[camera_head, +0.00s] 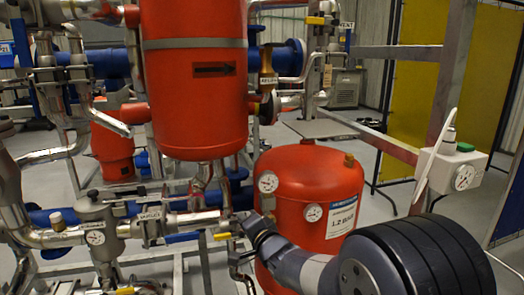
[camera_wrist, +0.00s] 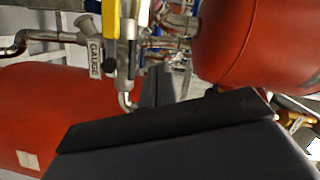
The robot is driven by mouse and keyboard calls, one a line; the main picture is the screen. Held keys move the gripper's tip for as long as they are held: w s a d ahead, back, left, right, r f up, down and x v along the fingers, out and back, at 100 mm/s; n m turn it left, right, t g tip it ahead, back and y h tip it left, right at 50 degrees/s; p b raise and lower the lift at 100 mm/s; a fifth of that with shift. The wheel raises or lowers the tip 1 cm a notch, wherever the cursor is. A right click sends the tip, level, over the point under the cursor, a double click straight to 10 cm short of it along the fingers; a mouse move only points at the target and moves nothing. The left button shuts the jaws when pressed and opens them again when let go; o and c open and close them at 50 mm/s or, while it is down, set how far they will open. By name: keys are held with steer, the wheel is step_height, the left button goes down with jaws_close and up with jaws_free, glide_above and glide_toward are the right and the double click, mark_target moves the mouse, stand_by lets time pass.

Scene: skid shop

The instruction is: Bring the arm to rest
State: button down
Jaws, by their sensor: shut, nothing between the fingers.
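My arm (camera_head: 325,270) reaches in from the lower right of the head view, in front of the lower red tank. My gripper (camera_head: 250,222) is at its far end, small and dark, by the pipework left of that tank. In the wrist view my gripper (camera_wrist: 158,88) shows as dark fingers beyond a broad black edge. It is shut and empty. A valve with a yellow handle (camera_wrist: 111,18) and a tag reading GAUGE (camera_wrist: 95,58) stand just beyond it. I cannot tell whether the fingertips touch the pipework.
The lower red tank (camera_head: 293,183) carries a gauge and a label. A larger red vessel (camera_head: 195,100) hangs above left. Steel pipes and a gauge (camera_head: 95,238) fill the left. A white box with a gauge (camera_head: 452,170) is at right. Grey floor (camera_head: 375,205) shows behind.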

steer(key=shift+w+d+f+m+t+y, duration=0.15)
steer(key=shift+d+m, duration=0.25)
steer(key=shift+m, duration=0.3)
steer(key=shift+w+d+f+m+t+y, duration=0.1)
steer(key=shift+d+m+t, duration=0.2)
steer(key=shift+m, duration=0.4)
steer(key=shift+w+d+f+m+t+y, duration=0.15)
steer(key=shift+d+m, duration=0.3)
steer(key=shift+m, duration=0.25)
steer(key=shift+s+r, duration=0.1)
steer(key=shift+r, duration=0.05)
